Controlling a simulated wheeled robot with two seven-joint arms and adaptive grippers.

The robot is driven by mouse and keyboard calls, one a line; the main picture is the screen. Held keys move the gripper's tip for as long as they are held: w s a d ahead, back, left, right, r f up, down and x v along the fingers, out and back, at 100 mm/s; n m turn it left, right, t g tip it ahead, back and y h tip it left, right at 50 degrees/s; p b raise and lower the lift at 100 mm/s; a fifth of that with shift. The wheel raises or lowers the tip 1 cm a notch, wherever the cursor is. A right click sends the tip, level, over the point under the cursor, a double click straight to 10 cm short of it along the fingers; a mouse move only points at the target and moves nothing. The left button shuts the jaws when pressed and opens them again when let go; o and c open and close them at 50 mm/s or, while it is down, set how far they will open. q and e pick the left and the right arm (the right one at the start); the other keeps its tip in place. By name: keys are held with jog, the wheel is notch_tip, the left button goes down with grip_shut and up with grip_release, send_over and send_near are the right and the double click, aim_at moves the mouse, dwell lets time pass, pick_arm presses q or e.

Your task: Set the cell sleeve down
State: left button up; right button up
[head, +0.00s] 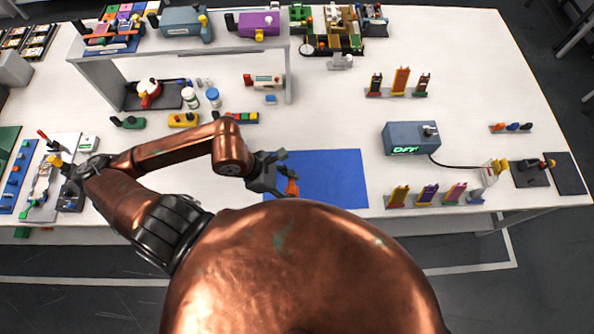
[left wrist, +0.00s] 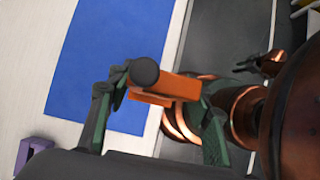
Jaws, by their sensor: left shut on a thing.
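My left gripper (head: 276,172) is shut on an orange piece with a dark round end, which I take to be the cell sleeve (head: 292,187). It is held near the front left part of the blue mat (head: 340,175). In the left wrist view the sleeve (left wrist: 158,87) lies between the two fingers, its dark end towards the camera. The blue mat (left wrist: 110,50) shows behind it there. I cannot tell whether the sleeve touches the mat. A dark, jaw-like part, perhaps my right gripper (left wrist: 247,64), shows small in the left wrist view.
A grey box with a lit green display (head: 411,138) stands right of the mat, with a cable to its right. A rack of coloured pieces (head: 427,194) stands near the front edge. A raised shelf (head: 190,47) stands back left.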

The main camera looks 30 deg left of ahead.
pick_arm(q)
jog(key=shift+w+a+f+b, duration=0.15)
jog(key=shift+w+f+b, duration=0.35)
jog(key=shift+b, duration=0.05)
jog(key=shift+w+a+b, duration=0.15)
jog(key=shift+a+b, duration=0.1)
jog(key=shift+b, duration=1)
jog(key=shift+w+a+f+b, duration=0.1)
jog(key=shift+w+f+b, duration=0.05)
jog(key=shift+w+b, duration=0.15)
jog(key=shift+w+a+f, duration=0.75)
jog(key=shift+w+f, duration=0.55)
jog(key=shift+f, duration=0.45)
jog(key=shift+w+a+f, duration=0.75)
jog(key=shift+w+f, duration=0.6)
jog(key=shift+f, duration=0.35)
jog(key=shift+w+a+f, duration=0.75)
jog(key=shift+w+f, duration=0.55)
jog(key=shift+f, duration=0.45)
pick_arm(e)
jog(key=shift+w+f, duration=0.4)
jog(key=shift+f, duration=0.5)
jog(key=shift+w+f, duration=0.4)
jog(key=shift+f, duration=0.5)
jog(key=shift+w+f, duration=0.4)
jog(key=shift+f, duration=0.5)
